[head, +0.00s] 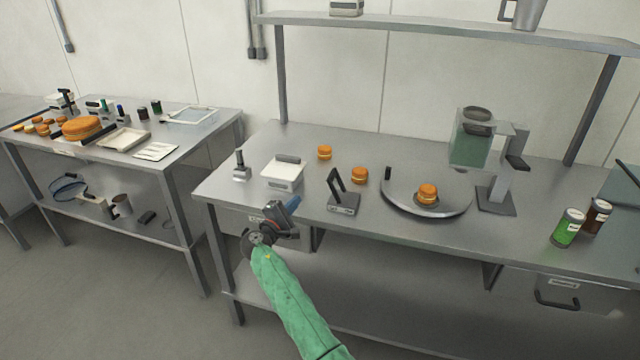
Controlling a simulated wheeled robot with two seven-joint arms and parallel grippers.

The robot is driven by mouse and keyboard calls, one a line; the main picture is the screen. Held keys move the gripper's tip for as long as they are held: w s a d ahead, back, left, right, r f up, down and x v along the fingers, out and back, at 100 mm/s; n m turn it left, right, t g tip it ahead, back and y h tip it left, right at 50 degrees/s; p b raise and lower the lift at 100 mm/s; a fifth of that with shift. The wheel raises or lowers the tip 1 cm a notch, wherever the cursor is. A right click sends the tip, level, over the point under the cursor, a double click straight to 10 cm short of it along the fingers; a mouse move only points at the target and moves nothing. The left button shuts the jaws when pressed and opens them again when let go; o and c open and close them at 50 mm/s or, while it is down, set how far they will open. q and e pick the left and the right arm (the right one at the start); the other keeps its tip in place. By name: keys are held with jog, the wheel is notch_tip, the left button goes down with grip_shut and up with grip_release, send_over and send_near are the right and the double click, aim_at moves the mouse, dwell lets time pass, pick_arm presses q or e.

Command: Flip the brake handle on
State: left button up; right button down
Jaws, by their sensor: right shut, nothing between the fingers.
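A grey block (344,206) with a dark hinged handle (335,184) stands near the front of the table, left of the turntable; it looks like the brake. The handle is raised and tilts up to the left. The round grey turntable (398,203) bears a filled round (428,192) near its middle. My right gripper (292,205) is shut and empty at the table's front edge, left of the brake block and apart from it. My left gripper is not in view.
A white scale-like box (283,174) and a small metal stand (241,168) sit on the left. Two filled rounds (324,152) (359,175) lie behind the brake. A dispenser (496,195) stands right of the turntable, with green (567,228) and brown (597,217) jars further right.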

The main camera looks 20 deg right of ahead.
jog(key=x, duration=0.9)
jog(key=shift+w+d, duration=0.2)
jog(key=shift+d, duration=0.1)
jog(key=shift+w+d+r+p, duration=0.1)
jog(key=shift+d+r+p, duration=0.05)
jog(key=shift+d+p, duration=0.2)
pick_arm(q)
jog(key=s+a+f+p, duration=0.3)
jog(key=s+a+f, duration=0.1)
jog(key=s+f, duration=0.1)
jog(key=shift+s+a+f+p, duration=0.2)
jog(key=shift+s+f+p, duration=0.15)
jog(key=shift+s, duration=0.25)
pick_arm(e)
jog(key=s+d, duration=0.1)
jog(key=s+d+r, duration=0.1)
jog(key=shift+d+r, duration=0.2)
jog(key=shift+d, duration=0.1)
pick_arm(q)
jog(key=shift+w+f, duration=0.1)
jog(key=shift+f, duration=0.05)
